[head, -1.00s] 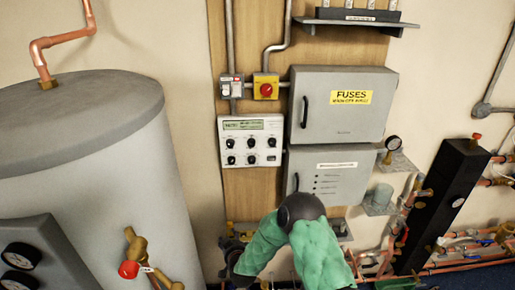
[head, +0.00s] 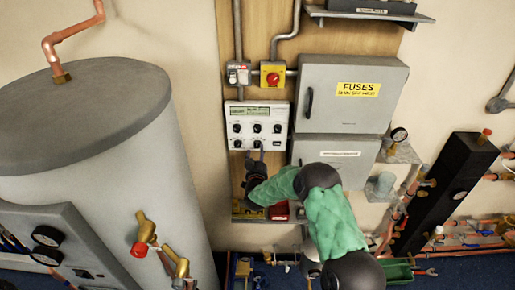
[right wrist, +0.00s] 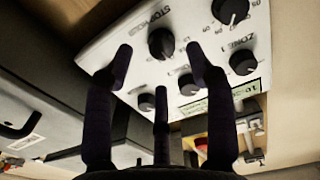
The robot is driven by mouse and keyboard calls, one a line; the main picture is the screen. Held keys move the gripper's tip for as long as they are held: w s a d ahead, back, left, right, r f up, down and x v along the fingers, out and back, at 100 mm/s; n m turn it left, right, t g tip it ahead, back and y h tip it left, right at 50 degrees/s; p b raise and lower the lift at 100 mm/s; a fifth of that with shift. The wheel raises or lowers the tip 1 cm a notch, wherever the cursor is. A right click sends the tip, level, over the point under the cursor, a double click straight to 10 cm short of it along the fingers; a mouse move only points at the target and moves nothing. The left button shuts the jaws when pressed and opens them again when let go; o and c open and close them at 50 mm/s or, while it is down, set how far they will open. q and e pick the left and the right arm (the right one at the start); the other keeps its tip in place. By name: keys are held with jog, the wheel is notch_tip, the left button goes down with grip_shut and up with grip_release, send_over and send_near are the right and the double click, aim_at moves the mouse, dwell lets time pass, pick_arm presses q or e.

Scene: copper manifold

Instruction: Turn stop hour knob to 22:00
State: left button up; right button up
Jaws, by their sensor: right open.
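The white control panel (head: 283,112) hangs on the wooden board, with a display and dark knobs in two rows. In the right wrist view the panel appears upside down. The knob beside lettering that looks like "STOP HRS" (right wrist: 161,43) lies ahead, between my right gripper's spread fingertips in the picture; I see no contact. This seems to be the lower middle knob (head: 257,143) in the head view. My right gripper (right wrist: 160,58) is open and empty; in the head view it is just below the panel (head: 259,158). My left gripper is not in view.
The grey fuse box (head: 350,95) and a lower grey box (head: 338,152) stand right of the panel. A yellow-red switch (head: 273,75) sits above it. A large grey tank (head: 95,150) is at left. Pipes and gauges fill the right side.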

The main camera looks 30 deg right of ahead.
aim_at(257, 146)
jog(key=shift+x, duration=2.05)
jog(key=shift+a, duration=0.1)
grip_shut()
